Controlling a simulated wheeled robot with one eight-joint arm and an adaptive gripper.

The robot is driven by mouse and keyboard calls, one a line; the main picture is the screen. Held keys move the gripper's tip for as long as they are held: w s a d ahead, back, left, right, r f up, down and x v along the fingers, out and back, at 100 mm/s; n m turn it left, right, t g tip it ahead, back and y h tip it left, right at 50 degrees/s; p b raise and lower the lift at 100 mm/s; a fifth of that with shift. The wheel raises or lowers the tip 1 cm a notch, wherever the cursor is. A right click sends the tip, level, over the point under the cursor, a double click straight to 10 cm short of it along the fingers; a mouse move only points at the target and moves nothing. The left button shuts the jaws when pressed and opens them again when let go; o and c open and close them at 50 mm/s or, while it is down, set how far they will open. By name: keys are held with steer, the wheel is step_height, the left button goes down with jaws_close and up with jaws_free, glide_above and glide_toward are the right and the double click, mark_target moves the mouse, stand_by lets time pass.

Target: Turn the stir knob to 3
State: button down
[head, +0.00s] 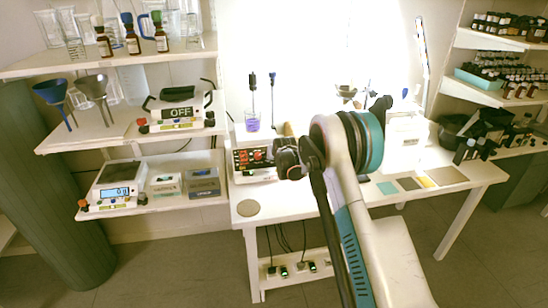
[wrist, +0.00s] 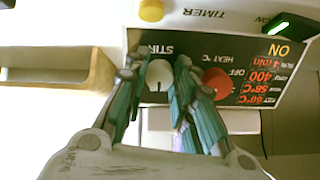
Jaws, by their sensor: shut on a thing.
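The stirrer-heater (head: 255,177) stands on the white table in the head view. In the wrist view its dark front panel (wrist: 245,92) appears upside down, with a lit display reading ON, 4 min, 400, 58°C and 60°C. The white stir knob (wrist: 159,77) sits below the STIR label, with a dark pointer mark on its face. My gripper (wrist: 158,70) has its teal-and-grey fingers on both sides of this knob, shut on it. In the head view my gripper (head: 287,160) is at the panel, and my arm hides its right part.
The red heat knob (wrist: 216,82) is close beside the right finger. A yellow timer knob (wrist: 151,10) and a green-lit switch (wrist: 292,24) are on the panel. A beaker of purple liquid (head: 252,123) stands on the plate. A round cork mat (head: 248,208) lies in front.

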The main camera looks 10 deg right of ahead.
steer(key=shift+m, duration=1.9)
steer(key=c, duration=1.3)
jaws_free()
steer(key=v, duration=1.2)
